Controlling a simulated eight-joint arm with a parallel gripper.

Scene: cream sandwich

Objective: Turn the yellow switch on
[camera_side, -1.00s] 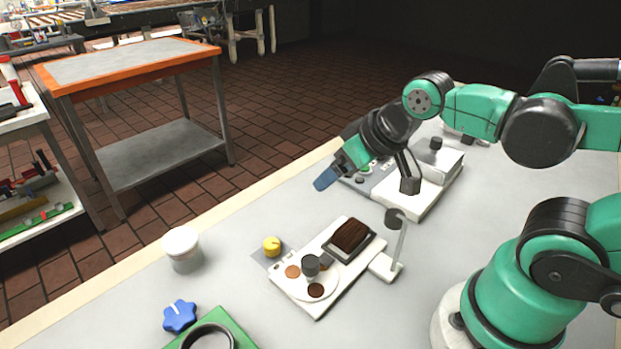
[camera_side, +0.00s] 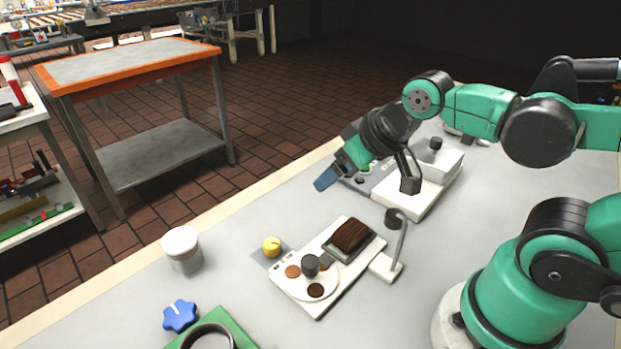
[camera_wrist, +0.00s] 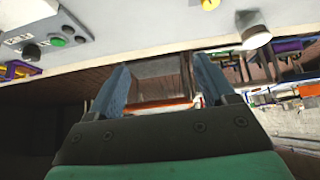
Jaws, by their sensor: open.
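The yellow switch (camera_side: 272,246) is a small round knob on a flat grey plate, beside the left end of the white machine base. A small yellow part (camera_wrist: 209,4), likely the same knob, is cut by the top edge of the wrist view. My gripper (camera_side: 326,180) is in the air, behind and to the right of the knob and well apart from it. In the wrist view its two blue fingers (camera_wrist: 162,75) are spread with nothing between them.
The white machine (camera_side: 318,306) holds dark biscuits and a round plate. A control panel (camera_wrist: 75,22) with a green button lies near my gripper. A white-lidded jar (camera_side: 183,250) stands left of the knob, and a blue star knob (camera_side: 180,316) is at front left.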

